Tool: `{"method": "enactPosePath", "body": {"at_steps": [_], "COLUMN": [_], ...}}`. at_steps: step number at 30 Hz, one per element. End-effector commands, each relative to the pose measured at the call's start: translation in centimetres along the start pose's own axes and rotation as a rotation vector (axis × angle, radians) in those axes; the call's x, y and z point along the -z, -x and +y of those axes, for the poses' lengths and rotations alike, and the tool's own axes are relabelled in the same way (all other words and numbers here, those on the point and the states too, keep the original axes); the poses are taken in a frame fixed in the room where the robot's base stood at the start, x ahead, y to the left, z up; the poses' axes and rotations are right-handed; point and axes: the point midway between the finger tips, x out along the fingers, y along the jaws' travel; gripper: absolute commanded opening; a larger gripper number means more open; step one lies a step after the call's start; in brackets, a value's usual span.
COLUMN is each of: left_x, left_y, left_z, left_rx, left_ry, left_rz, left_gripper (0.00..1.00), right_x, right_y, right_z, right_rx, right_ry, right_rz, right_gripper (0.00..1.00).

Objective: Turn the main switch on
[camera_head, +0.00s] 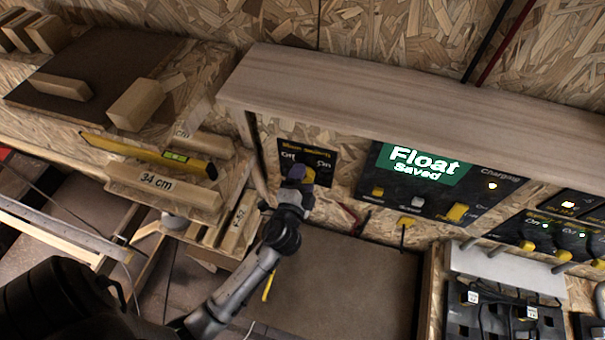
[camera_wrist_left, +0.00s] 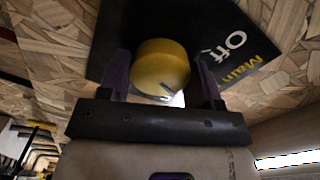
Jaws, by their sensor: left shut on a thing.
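The main switch is a round yellow knob (camera_wrist_left: 158,62) on a black wall plate (camera_head: 318,167). The plate carries yellow lettering and two white words, one at each side; "Off" and part of "Main" are readable in the left wrist view. My left gripper (camera_head: 297,177) is at the plate, with its two dark fingers on either side of the knob, shut on it. A dark pointer mark shows on the knob's lower edge in the wrist view. In the head view the gripper covers most of the knob. My right gripper is not in view.
Right of the plate is a panel with a green "Float Saved" screen (camera_head: 415,164). A wooden shelf (camera_head: 400,90) overhangs both. Left are wooden blocks, a "34 cm" board (camera_head: 163,186) and a yellow level (camera_head: 150,153). A brown board (camera_head: 345,285) lies below the panels.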

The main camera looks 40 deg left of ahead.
Motion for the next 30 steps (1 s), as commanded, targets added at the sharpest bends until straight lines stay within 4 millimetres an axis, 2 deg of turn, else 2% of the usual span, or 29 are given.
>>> {"method": "enactPosePath", "body": {"at_steps": [6, 15, 30], "left_x": [0.1, 0.1, 0.0], "left_y": [0.0, 0.0, 0.0], "left_z": [-0.2, -0.1, 0.0], "left_rx": [-0.001, 0.0, 0.0], "left_ry": [-0.164, -0.313, -0.374], "left_rz": [0.001, 0.002, 0.002], "left_gripper": [0.35, 0.35, 0.35], "right_x": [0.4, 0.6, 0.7], "right_y": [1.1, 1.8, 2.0], "right_z": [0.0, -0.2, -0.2], "right_rx": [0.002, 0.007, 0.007], "right_ry": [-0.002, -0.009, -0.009], "right_rz": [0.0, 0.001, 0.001], "right_gripper": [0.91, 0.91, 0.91]}}
